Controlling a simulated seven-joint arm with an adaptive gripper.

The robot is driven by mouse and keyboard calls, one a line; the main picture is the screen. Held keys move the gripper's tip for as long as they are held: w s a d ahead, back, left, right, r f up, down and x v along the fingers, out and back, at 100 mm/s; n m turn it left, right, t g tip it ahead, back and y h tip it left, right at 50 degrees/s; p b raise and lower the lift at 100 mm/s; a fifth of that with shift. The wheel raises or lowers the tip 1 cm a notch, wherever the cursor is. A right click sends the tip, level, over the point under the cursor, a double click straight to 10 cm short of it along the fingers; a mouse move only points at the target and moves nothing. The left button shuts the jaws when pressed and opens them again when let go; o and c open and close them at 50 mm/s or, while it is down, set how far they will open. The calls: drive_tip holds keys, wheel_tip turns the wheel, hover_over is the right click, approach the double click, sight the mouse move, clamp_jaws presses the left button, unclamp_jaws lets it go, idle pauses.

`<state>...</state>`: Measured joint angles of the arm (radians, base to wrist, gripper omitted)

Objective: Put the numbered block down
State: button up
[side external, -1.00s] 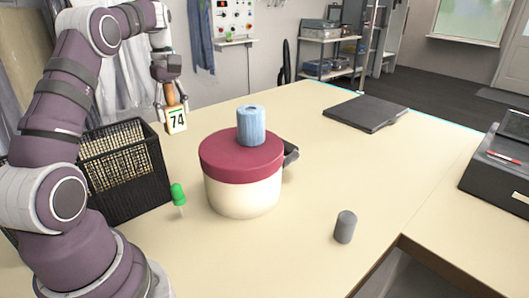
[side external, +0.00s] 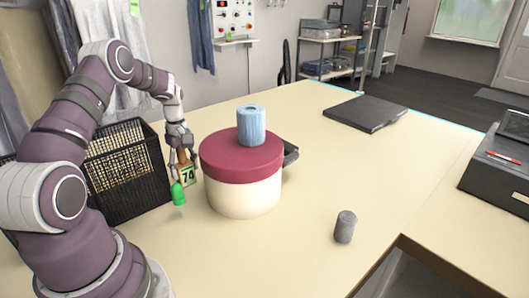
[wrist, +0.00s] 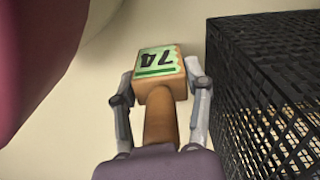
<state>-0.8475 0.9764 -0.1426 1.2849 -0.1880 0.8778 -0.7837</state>
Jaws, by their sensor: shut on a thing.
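The numbered block (side external: 188,175) shows a pale green face with a black 74 and has a brown body. My gripper (side external: 183,165) is shut on it, between the black basket and the red-lidded pot in the side view. In the wrist view the block (wrist: 159,66) sits between the two fingers of my gripper (wrist: 160,85), with the 74 upside down. I cannot tell whether the block touches the table.
The black mesh basket (side external: 128,201) is close on one side of the block; the cream pot (side external: 243,197) with red lid (side external: 240,158) and blue roll (side external: 251,125) is on the other. A grey cylinder (side external: 345,227) stands near the front edge. The table's right-middle is clear.

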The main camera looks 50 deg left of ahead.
drive_tip(key=o, duration=1.2)
wheel_tip(320, 180, up, 12)
drive_tip(key=shift+r, duration=0.1)
drive_tip(key=d+r+m+t, duration=0.1)
drive_tip(key=d+r+m, duration=0.1)
drive_tip(key=d+m, duration=0.2)
drive_tip(key=s+d+r+m+t, duration=0.1)
drive_tip(key=d+r+m, duration=0.2)
drive_tip(key=d+m, duration=0.2)
drive_tip(key=s+d+r+m+t+y, duration=0.1)
drive_tip(key=d+r+m+t, duration=0.1)
drive_tip(key=d+m, duration=0.3)
drive_tip(key=shift+s+d+r, duration=0.15)
drive_tip(key=shift+d+r, duration=0.05)
drive_tip(key=shift+d, duration=0.9)
drive_tip(key=shift+s+d+r, duration=0.1)
drive_tip(key=shift+d+r, duration=0.1)
drive_tip(key=shift+d, duration=0.85)
drive_tip(key=s+d+m, duration=0.1)
drive_tip(key=s+d+f+m+t, duration=0.1)
drive_tip(key=d+m, duration=0.1)
drive_tip(key=s+d+m+h, duration=0.1)
drive_tip(key=s+d+m, duration=0.1)
drive_tip(key=shift+f+t, duration=0.3)
drive_tip(key=shift+f, duration=0.1)
drive_tip(key=shift+c, duration=0.3)
drive_tip(key=shift+s+f, duration=0.1)
drive_tip(key=shift+f, duration=0.05)
drive_tip(key=c, duration=0.3)
